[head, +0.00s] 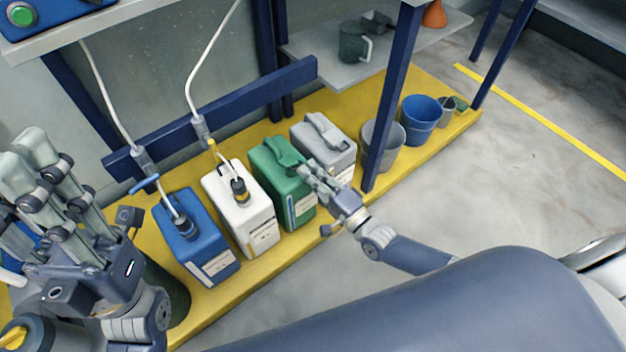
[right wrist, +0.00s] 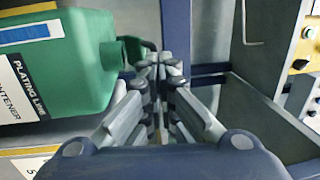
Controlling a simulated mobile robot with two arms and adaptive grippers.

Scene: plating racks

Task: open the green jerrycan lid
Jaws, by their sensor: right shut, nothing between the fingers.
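The green jerrycan (head: 290,203) stands upright in the row on the yellow platform, between the white and the grey cans. In the right wrist view it (right wrist: 60,65) fills the upper left, labelled side showing. Its lid area (right wrist: 132,48) projects toward my fingertips; in the head view my fingers largely cover it. I cannot tell whether the lid is open. My right gripper (head: 309,171) is shut and empty at the can's top right side. It also shows in the right wrist view (right wrist: 160,66), close beside the lid. My left gripper (head: 25,145) is raised at the far left, away from the cans.
A blue can (head: 195,240) and a white can (head: 240,210), both with hoses, stand left of the green one. The grey can (head: 325,145) is close on the right. A blue post (head: 388,110) and buckets (head: 421,115) stand further right. Open floor (head: 520,180) lies beyond the platform.

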